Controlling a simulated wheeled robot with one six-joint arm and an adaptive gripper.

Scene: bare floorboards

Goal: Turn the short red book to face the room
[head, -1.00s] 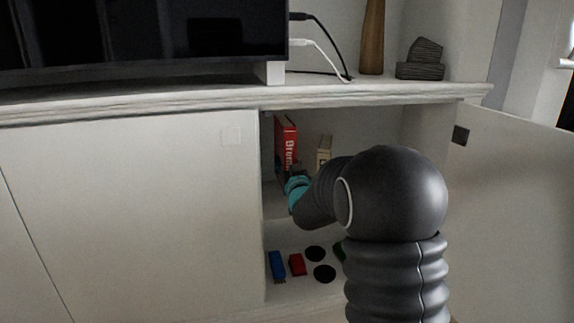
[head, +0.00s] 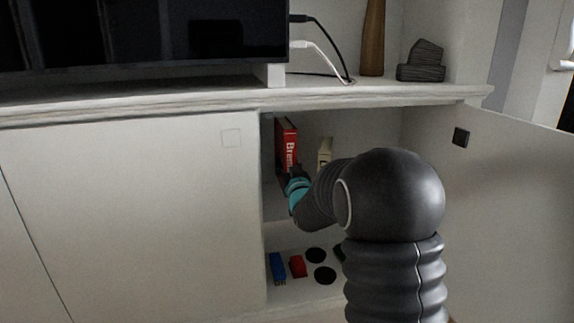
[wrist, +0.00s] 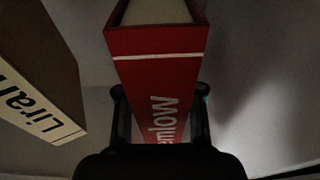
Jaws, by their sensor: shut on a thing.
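The red book (head: 286,143) stands upright in the open cabinet compartment, near its left side, with white lettering on its spine. In the wrist view the red book (wrist: 155,75) lies between the two dark fingers of my gripper (wrist: 160,118), its lettered spine and pale page edges showing. My gripper is shut on it, one finger against each side. In the head view my gripper (head: 294,174) is at the book's lower part, mostly hidden by my own arm.
A cream book (head: 325,152) stands to the right; it also shows in the wrist view (wrist: 35,75). On the lower shelf are a blue item (head: 277,267), a red item (head: 297,266) and black discs (head: 316,255). The open door (head: 505,215) bounds the right.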

